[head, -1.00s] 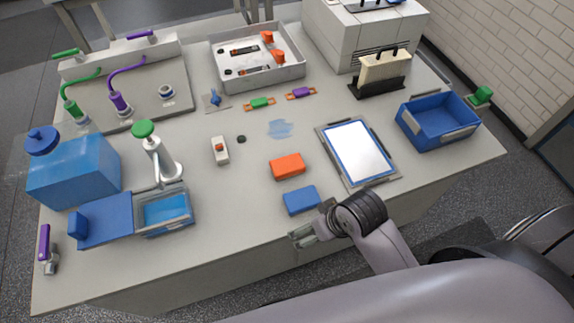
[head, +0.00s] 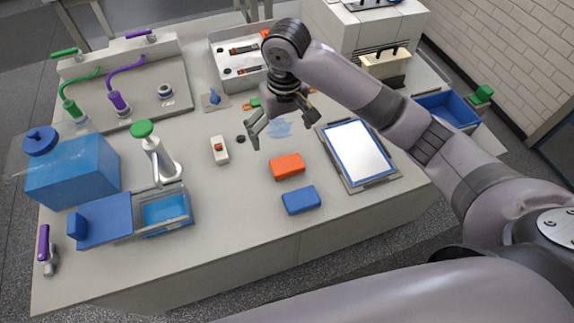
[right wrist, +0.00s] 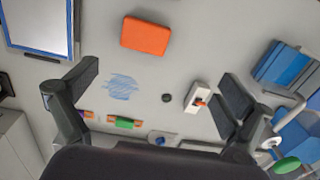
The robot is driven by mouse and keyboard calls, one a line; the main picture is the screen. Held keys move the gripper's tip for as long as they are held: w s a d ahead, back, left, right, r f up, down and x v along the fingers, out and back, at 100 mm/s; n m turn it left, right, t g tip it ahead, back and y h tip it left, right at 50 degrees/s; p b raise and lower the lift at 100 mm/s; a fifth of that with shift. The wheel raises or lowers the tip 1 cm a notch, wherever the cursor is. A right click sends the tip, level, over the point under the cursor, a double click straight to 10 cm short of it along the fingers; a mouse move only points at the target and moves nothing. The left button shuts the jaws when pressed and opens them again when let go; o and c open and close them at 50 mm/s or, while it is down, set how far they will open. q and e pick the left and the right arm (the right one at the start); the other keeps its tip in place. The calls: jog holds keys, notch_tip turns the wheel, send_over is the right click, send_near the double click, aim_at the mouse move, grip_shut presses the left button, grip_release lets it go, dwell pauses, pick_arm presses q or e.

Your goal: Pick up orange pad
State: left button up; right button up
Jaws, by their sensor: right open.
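The orange pad (head: 287,166) lies flat on the table, just behind the blue pad (head: 301,200). In the right wrist view the orange pad (right wrist: 146,36) shows whole at the top, beyond the fingertips. My right gripper (head: 282,126) is open and empty above the table, a little behind the orange pad and apart from it. In the right wrist view its two fingers (right wrist: 160,88) are spread wide, with a blue smear (right wrist: 122,87) on the table between them. My left gripper is not in view.
A framed white panel (head: 357,152) lies right of the pads. A white box with a red button (head: 219,150) and a black puck (head: 241,139) lie to the left. A blue tank (head: 72,172) and a green-topped pump bottle (head: 160,160) stand farther left. The front table strip is clear.

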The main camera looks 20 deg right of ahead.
notch_tip(320, 180, up, 2)
jog(key=w+d, duration=0.1)
jog(key=d, duration=0.1)
send_over(287, 163)
jog(key=shift+m+h, duration=0.3)
jog(key=shift+m, duration=0.1)
jog(key=f, duration=1.1)
jog(key=shift+s+a+f+p, duration=0.1)
jog(key=shift+s+f+p, duration=0.1)
jog(key=shift+f+p, duration=0.15)
jog(key=shift+w+f+p, duration=0.15)
jog(key=shift+f+p, duration=0.25)
jog(key=shift+f, duration=2.25)
jog(key=shift+c, duration=0.3)
jog(key=c, duration=1.2)
